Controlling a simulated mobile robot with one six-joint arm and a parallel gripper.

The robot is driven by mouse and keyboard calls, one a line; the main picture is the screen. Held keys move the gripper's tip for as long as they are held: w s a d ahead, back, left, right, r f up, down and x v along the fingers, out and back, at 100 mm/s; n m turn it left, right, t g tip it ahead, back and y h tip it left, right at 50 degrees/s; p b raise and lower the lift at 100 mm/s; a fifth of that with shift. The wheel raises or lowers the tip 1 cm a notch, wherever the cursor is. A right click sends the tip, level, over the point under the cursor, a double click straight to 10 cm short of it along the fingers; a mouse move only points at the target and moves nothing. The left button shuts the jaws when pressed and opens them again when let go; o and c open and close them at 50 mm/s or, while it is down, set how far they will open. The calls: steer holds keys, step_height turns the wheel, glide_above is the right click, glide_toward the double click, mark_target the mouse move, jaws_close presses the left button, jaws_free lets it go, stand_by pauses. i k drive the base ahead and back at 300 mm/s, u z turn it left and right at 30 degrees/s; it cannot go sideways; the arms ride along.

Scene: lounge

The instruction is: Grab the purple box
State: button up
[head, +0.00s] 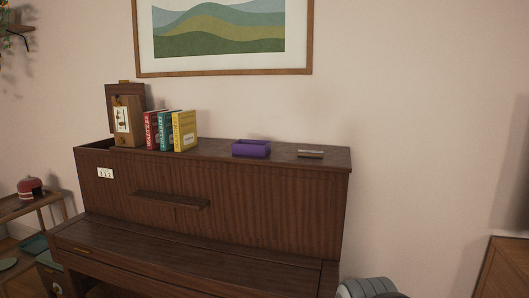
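A small purple box (251,149) sits on the flat top of a dark brown wooden upright piano (230,205), right of the middle of that top. The box looks open at the top, with a darker inside. My gripper is not in view.
Red, teal and yellow books (184,131) and a wooden clock-like case (127,120) stand left of the box. A small flat item (310,154) lies to its right. A framed picture (225,73) hangs above. A grey rounded object (369,288) is at the lower right.

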mark_target(247, 147)
steer(key=k, duration=1.05)
steer(key=u, duration=0.65)
steer(key=i, duration=1.85)
steer(key=z, duration=0.7)
steer(key=i, duration=0.75)
steer(key=z, duration=0.5)
steer(key=k, duration=0.95)
steer(key=z, duration=0.15)
steer(key=i, duration=0.55)
steer(key=u, duration=0.05)
